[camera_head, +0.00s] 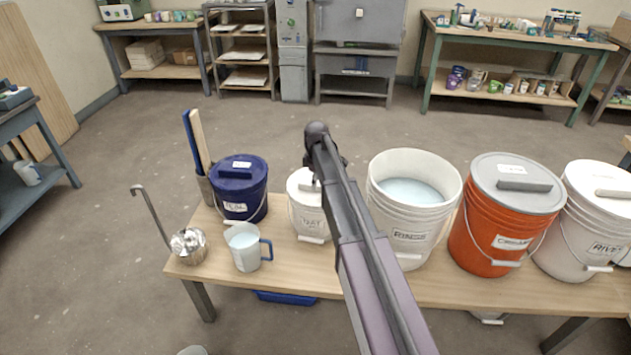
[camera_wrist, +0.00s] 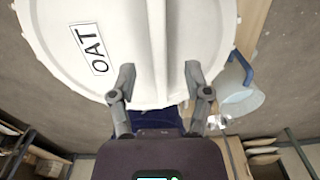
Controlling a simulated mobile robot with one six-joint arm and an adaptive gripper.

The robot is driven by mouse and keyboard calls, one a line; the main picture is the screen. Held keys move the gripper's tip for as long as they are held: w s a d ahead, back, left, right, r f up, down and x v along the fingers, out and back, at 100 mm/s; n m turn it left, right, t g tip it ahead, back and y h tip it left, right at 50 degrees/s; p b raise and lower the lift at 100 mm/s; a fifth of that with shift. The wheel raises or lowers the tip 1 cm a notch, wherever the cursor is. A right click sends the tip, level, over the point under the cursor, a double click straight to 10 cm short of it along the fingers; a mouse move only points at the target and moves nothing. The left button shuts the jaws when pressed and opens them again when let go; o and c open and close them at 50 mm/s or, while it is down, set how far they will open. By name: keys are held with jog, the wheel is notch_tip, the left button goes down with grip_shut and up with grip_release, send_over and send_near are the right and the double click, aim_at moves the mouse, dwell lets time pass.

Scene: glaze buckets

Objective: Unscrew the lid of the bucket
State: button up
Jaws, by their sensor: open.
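A small white bucket (camera_head: 310,222) stands on the wooden table, partly hidden by my arm in the head view. Its white lid (camera_wrist: 220,40) fills the top of the wrist view, with a label reading OAT and a raised straight bar (camera_wrist: 158,40) across the middle. My gripper (camera_wrist: 160,82) is open over the lid, one finger on each side of the bar. The fingers look apart from the bar; I cannot tell how high above the lid they are. In the head view the fingers are mostly hidden.
A dark blue lidded bucket (camera_head: 240,190) and a blue-handled jug (camera_head: 245,248) stand left of it. An open bucket of water (camera_head: 412,215), an orange bucket (camera_head: 490,235) and another white bucket (camera_head: 590,225) stand right. A metal ladle (camera_head: 188,245) lies at the table's left end.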

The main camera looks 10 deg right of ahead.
jog(key=shift+f+b, duration=0.65)
jog(key=shift+f, duration=0.2)
grip_shut()
